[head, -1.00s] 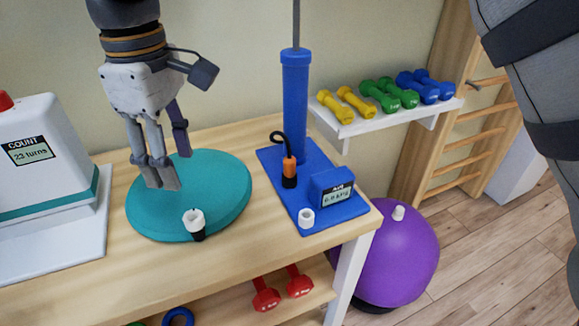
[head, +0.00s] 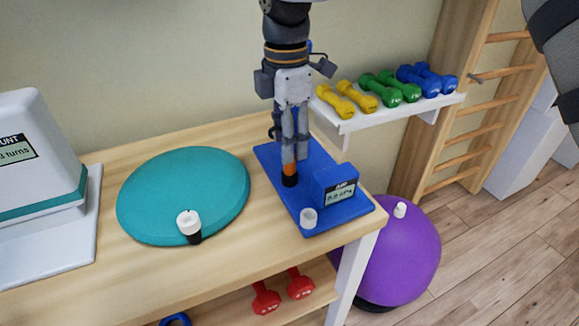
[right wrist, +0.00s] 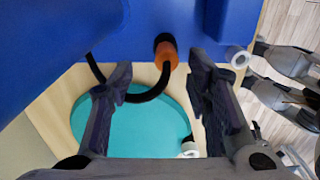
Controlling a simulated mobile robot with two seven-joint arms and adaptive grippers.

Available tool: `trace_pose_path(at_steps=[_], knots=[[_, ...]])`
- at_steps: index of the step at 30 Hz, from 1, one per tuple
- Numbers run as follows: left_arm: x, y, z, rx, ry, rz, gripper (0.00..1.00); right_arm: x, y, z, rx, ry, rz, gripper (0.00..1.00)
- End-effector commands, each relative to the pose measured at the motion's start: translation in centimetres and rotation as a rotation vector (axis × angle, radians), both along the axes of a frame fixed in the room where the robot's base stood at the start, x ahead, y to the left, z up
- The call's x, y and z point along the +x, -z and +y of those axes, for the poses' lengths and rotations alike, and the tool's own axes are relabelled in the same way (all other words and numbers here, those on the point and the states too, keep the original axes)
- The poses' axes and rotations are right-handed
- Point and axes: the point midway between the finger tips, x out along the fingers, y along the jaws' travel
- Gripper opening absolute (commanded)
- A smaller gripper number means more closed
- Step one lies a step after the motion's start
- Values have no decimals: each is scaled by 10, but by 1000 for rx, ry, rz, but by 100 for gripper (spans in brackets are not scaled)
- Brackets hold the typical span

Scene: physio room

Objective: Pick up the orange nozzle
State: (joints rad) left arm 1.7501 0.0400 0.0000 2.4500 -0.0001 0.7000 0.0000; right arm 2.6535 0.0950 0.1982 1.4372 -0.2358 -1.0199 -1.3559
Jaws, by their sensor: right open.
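The orange nozzle (head: 290,170) stands on the blue pump base (head: 345,211), black end down. In the head view my right gripper (head: 294,152) is over it and hides its upper part. In the right wrist view the nozzle (right wrist: 166,52) lies just beyond the fingertips, between their lines, a bit nearer the right finger. A black hose curves from it between the fingers. My right gripper (right wrist: 160,76) is open and empty there.
The pump's gauge box (head: 336,186) and a white ring (head: 308,218) sit close by on the base. A teal disc (head: 170,185) with a white-and-black fitting (head: 189,226) lies to the left. A shelf (head: 390,121) of dumbbells is behind right.

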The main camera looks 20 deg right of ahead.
Motion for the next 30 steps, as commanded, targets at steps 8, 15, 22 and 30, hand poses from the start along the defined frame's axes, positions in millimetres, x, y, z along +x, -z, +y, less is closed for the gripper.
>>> trace_pose_path(at_steps=[8,15,22,30], knots=[[3,-3,0,0,0,-12,40,-7,45,-3,-2,-1,0,45],[3,-3,0,0,0,-12,40,-7,47,-3,-1,-1,-2,42],[3,-3,0,0,0,-12,40,-7,47,-3,0,-1,-2,0],[3,-3,0,0,0,-12,40,-7,46,-3,0,-1,-2,0]])
